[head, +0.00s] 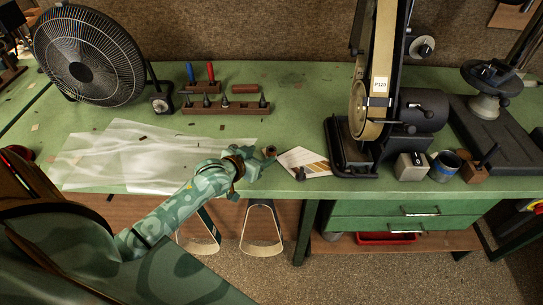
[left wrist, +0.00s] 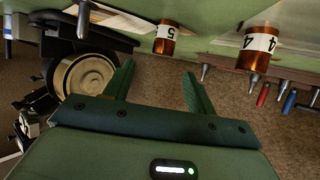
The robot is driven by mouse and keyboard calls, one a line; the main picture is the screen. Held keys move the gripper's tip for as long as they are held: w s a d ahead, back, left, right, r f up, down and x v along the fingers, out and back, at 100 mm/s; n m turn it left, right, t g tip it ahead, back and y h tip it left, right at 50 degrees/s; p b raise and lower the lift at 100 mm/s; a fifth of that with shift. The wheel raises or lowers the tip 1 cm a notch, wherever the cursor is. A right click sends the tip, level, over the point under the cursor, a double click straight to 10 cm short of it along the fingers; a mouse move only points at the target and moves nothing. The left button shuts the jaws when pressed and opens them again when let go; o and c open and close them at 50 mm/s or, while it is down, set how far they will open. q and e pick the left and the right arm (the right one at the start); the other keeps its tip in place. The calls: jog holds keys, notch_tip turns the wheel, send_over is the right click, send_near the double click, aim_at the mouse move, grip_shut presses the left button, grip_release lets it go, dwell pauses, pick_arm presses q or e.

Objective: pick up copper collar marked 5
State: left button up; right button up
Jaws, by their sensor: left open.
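The copper collar marked 5 (left wrist: 166,36) shows in the left wrist view, which looks upside down, with a white band bearing the number. A second copper collar marked 4 (left wrist: 257,48) is to its right there. My left gripper (left wrist: 158,66) is open and empty, its fingers pointing toward the collar marked 5 and apart from it. In the head view my left gripper (head: 262,164) is at the bench's front edge. A small dark-and-copper piece (head: 269,150) just beyond it seems to be the collar marked 5; its number is unreadable there. My right gripper is not in view.
A clear plastic sheet (head: 135,160) lies left on the green bench. A card (head: 305,160) and a belt sander (head: 373,100) are to the right. A wooden rack (head: 225,108) with several pointed pieces and a black fan (head: 88,55) stand behind.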

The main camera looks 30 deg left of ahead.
aim_at(270, 150)
pick_arm(q)
jog(key=x, duration=0.3)
jog(key=shift+f+b, duration=0.1)
jog(key=shift+b, duration=0.2)
jog(key=b+x, duration=0.2)
jog(key=x, duration=0.3)
jog(key=shift+a+f, duration=0.15)
jog(key=shift+s, duration=0.15)
jog(key=c, duration=1.2)
